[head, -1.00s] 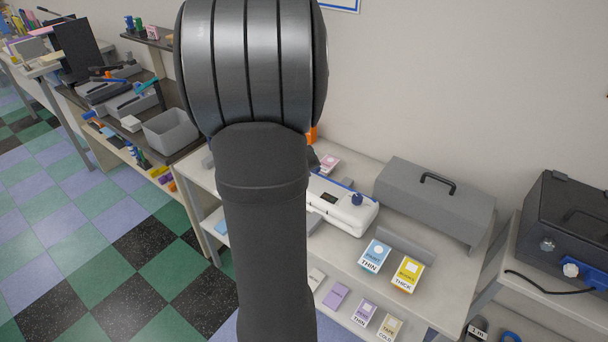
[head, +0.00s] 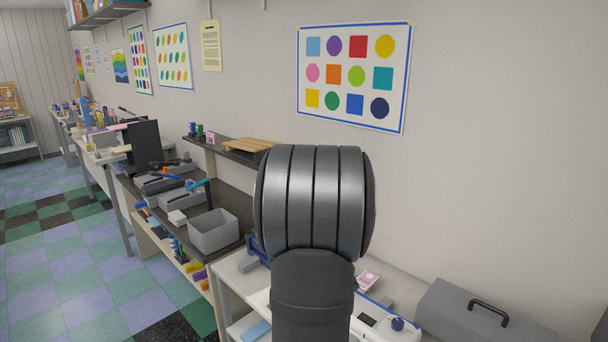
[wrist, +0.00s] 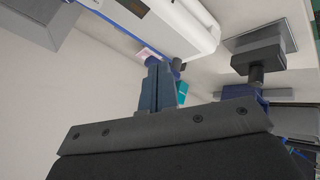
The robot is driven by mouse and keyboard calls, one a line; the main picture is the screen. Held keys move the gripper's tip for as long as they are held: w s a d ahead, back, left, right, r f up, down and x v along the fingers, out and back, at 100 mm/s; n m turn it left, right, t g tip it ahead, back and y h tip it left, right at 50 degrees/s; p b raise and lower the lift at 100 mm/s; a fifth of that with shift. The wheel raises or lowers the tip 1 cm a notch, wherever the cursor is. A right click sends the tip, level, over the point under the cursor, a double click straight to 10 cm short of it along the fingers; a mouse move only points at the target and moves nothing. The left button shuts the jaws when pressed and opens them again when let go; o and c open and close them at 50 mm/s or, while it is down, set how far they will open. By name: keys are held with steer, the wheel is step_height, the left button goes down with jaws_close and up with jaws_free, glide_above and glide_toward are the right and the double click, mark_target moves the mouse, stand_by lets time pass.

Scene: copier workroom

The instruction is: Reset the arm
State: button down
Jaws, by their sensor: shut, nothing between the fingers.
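My gripper (wrist: 162,84) shows in the wrist view with its dark blue fingers closed together and nothing between them. It points towards the white machine with blue trim (wrist: 185,22), which lies beyond the fingertips. In the head view my own arm blocks the middle, and the gripper is hidden behind it. The white machine (head: 368,321) shows partly at the lower right of the arm.
A grey case with a black handle (head: 452,315) stands at the lower right. A pink-and-white card pack (head: 369,281) lies near the wall. A blue-and-grey device (head: 257,251) stands just left of my arm. A grey bin (head: 213,236) sits on the dark bench.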

steer(key=w+f, duration=0.1)
steer(key=f, duration=0.1)
steer(key=w+f, duration=0.2)
steer(key=shift+w+d+f, duration=0.15)
steer(key=shift+w+f, duration=0.05)
steer(key=shift+f, duration=0.15)
steer(key=shift+w+d, duration=0.8)
steer(key=shift+w, duration=0.05)
steer(key=shift+w+d, duration=0.35)
steer(key=v, duration=1.7)
steer(key=shift+s+a, duration=0.1)
steer(key=x, duration=1.7)
steer(key=shift+r, duration=0.1)
